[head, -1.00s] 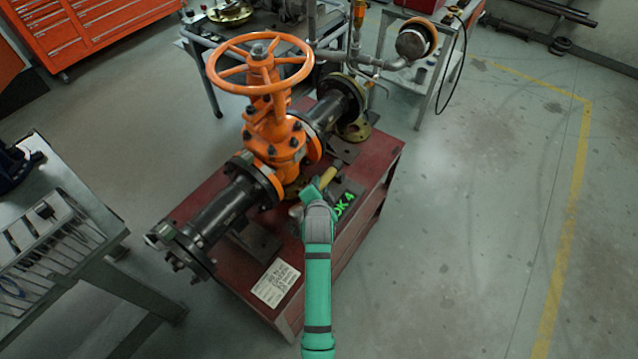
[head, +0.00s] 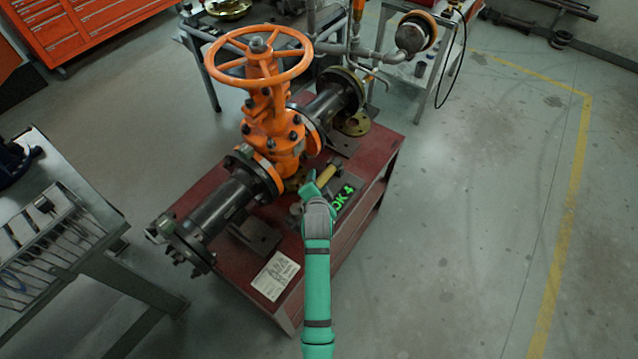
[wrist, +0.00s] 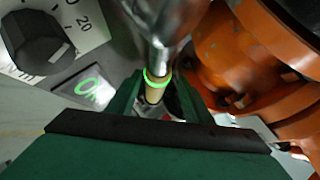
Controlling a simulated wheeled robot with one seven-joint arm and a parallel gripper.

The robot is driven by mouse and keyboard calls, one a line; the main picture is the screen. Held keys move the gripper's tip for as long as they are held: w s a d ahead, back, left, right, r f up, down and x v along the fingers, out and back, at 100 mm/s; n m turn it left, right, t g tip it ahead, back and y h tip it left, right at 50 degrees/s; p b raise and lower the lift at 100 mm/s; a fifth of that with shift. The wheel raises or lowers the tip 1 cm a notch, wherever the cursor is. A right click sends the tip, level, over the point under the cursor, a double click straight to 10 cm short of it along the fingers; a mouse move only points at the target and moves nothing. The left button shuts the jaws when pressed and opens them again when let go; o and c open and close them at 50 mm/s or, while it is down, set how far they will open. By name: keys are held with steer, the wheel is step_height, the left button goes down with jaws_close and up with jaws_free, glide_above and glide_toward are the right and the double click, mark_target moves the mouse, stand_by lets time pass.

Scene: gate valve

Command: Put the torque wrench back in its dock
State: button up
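The torque wrench shows in the wrist view as a chrome shaft (wrist: 163,28) with a glowing green ring and a tan grip running down between my green fingers. My gripper (wrist: 158,98) has a finger on each side of the grip; a dark gap seems to show on the right, and contact is unclear. In the head view my gripper (head: 312,193) is low over the red bench, close to a yellow handle (head: 328,173), probably the wrench's. A grey panel with a lit green OK (head: 342,198) lies beside it. I cannot tell which part is the dock.
The orange gate valve (head: 270,115) and its black pipe (head: 220,207) stand close left of my gripper. In the wrist view a black dial knob (wrist: 38,42) is at left and orange valve body (wrist: 245,60) at right. Open floor (head: 470,200) lies right of the red bench (head: 375,165).

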steer(key=shift+s+f, duration=0.1)
steer(key=shift+f, duration=0.1)
steer(key=v, duration=1)
steer(key=shift+s+r, duration=0.25)
steer(key=shift+r, duration=0.1)
steer(key=s+d+f+n+t, duration=0.1)
steer(key=s+f+n, duration=0.15)
steer(key=s, duration=0.75)
steer(key=s+f+n+t, duration=0.1)
steer(key=s+n, duration=0.2)
steer(key=s, duration=0.7)
steer(key=s+r+n, duration=0.2)
steer(key=s+r, duration=0.3)
steer(key=s, duration=0.4)
steer(key=s+a+r+n+t, duration=0.1)
steer(key=s+r+n, duration=0.2)
steer(key=s, duration=0.6)
step_height(320, 180, up, 2)
steer(key=shift+s+n, duration=0.25)
steer(key=shift+n, duration=0.1)
